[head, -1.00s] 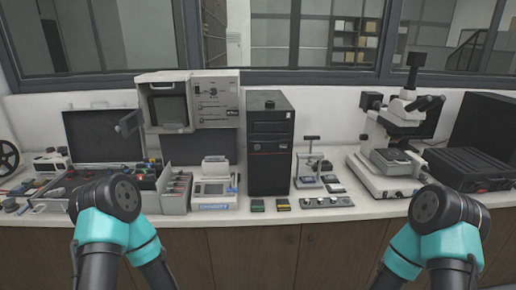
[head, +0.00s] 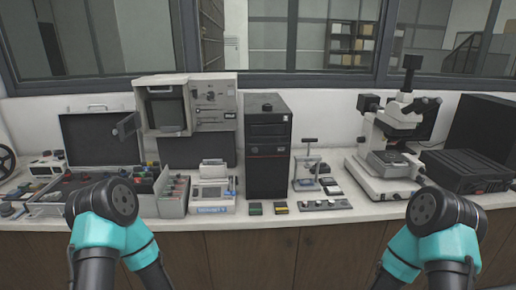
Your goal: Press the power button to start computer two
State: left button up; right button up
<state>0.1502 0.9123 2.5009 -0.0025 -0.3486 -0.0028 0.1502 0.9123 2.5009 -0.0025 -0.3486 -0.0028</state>
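A black computer tower (head: 268,165) stands upright on the counter near the middle of the head view. Neither of my grippers is in view.
The counter (head: 240,222) is crowded. Left of the tower are a beige machine (head: 212,100), an open case (head: 100,140) and a small white device (head: 211,193). Right are a small press stand (head: 307,170), a microscope (head: 385,150) and a black case (head: 465,172). Small blocks lie before the tower.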

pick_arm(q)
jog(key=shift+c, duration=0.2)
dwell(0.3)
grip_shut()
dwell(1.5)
